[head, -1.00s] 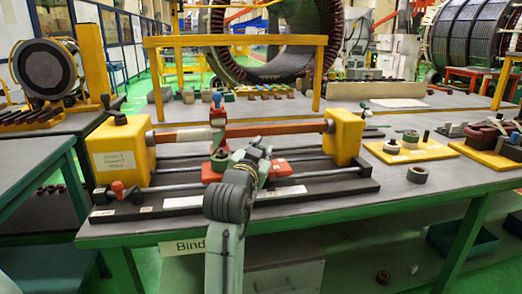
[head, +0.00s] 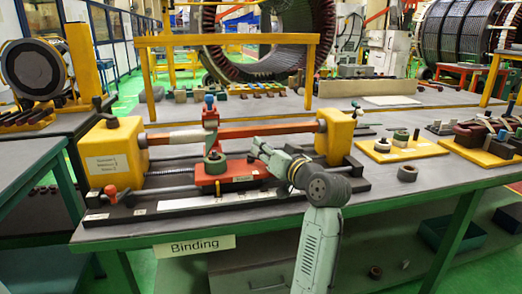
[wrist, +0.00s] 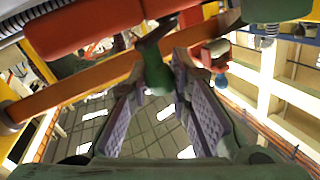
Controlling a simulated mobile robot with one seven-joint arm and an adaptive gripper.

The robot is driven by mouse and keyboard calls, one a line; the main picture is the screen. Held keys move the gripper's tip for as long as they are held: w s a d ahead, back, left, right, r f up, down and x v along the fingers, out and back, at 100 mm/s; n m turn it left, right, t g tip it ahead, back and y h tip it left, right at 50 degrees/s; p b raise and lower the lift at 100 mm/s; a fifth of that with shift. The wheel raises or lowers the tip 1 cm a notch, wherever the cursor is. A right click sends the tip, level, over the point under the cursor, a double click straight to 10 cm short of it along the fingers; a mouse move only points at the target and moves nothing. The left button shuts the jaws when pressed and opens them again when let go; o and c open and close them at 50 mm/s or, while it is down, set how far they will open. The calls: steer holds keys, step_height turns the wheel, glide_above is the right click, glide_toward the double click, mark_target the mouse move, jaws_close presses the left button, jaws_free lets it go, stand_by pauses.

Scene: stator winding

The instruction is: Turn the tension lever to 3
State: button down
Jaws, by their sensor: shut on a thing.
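The winding machine has a red carriage (head: 230,174) between two yellow end blocks, with a red post topped by a blue knob (head: 210,103) and a green round part (head: 214,160). My gripper (head: 258,150) is at the right side of the carriage in the head view. In the wrist view my gripper (wrist: 172,72) has its purple-padded fingers around a green handle on a dark stem (wrist: 157,75), which looks like the tension lever. The fingers and my wrist hide most of the lever in the head view. Its number scale cannot be read.
An orange-red bar (head: 262,131) runs just above the carriage between the left (head: 115,148) and right (head: 338,133) yellow blocks. A small red-knobbed lever (head: 110,192) stands at the front left. A yellow board with round parts (head: 400,150) lies to the right.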

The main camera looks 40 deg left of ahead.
steer(key=n+g, duration=0.1)
steer(key=w+n+g, duration=0.1)
steer(key=g, duration=0.1)
steer(key=n+g+y, duration=0.1)
steer(key=g, duration=0.1)
steer(key=shift+w+a+b, duration=0.15)
steer(key=shift+w+b, duration=0.15)
steer(key=shift+b, duration=0.05)
steer(key=shift+w+a+n+g, duration=0.15)
steer(key=shift+n+g, duration=0.45)
steer(key=shift+g, duration=0.3)
steer(key=shift+w+a+n+g, duration=0.1)
steer(key=shift+n+g, duration=0.5)
steer(key=shift+g, duration=0.3)
steer(key=shift+w+a+n+g, duration=0.15)
steer(key=shift+n+g, duration=0.45)
steer(key=shift+g, duration=0.3)
steer(key=c, duration=1.4)
jaws_free()
steer(key=shift+c, duration=0.2)
steer(key=v, duration=1.2)
